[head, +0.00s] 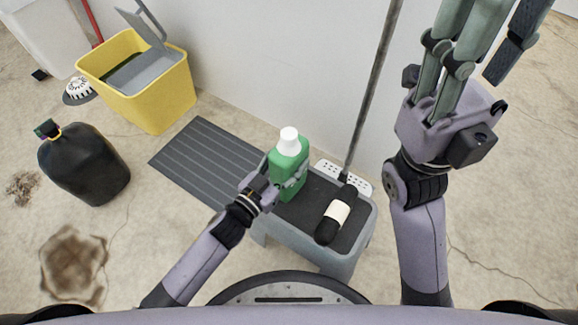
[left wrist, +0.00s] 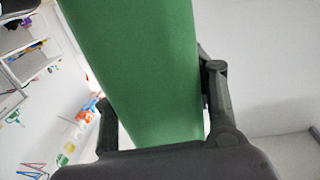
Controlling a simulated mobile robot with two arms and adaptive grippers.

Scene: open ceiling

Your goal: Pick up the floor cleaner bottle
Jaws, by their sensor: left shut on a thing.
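The floor cleaner bottle (head: 287,165) is green with a white cap and stands nearly upright over the dark top of a grey step stool (head: 345,265). My left gripper (head: 266,187) is shut on its lower left side. In the left wrist view the green bottle (left wrist: 140,70) fills the space between the fingers of my left gripper (left wrist: 155,120). I cannot tell whether the bottle's base still touches the stool. My right gripper (head: 455,70) is raised at the upper right, away from the bottle, with its fingertips cut off by the top edge.
A black bottle with a white label (head: 338,211) lies on the stool beside the green bottle. A mop or pole (head: 372,90) stands behind it. A grey ribbed mat (head: 205,160), a yellow bucket (head: 165,95) and a black jug (head: 85,165) are on the floor to the left.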

